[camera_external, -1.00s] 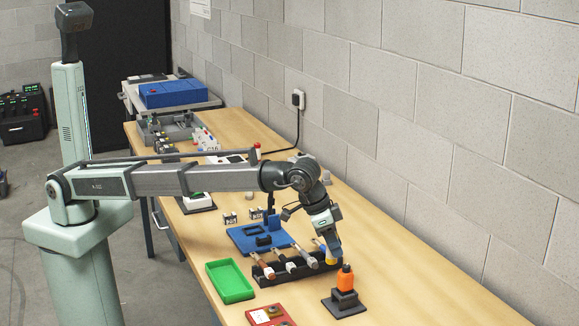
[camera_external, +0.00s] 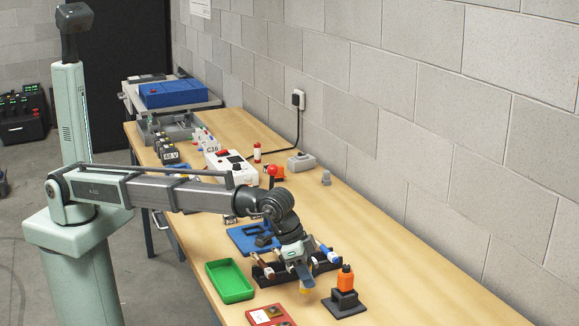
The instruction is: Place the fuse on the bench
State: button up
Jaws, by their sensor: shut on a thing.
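My gripper (camera_external: 304,277) points down in front of the black rack (camera_external: 263,282). It is shut on the fuse (camera_external: 307,291), of which only a small yellow part shows below the fingers. The rest of the fuse is hidden by the fingers. Whether the fuse touches the bench (camera_external: 400,280) or is just above it, I cannot tell. The bench has a light wooden top.
The black rack holds several cylinders, partly hidden by my gripper. An orange bottle-like piece (camera_external: 346,279) on a dark stand is close on the right. A green tray (camera_external: 230,281) and a red plate (camera_external: 270,317) are on the left. The bench's right side is clear.

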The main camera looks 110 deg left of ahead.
aim_at(309, 291)
jog(key=shift+f, duration=2.35)
jog(key=shift+f, duration=0.1)
jog(key=o, duration=1.1)
jog(key=v, duration=1.2)
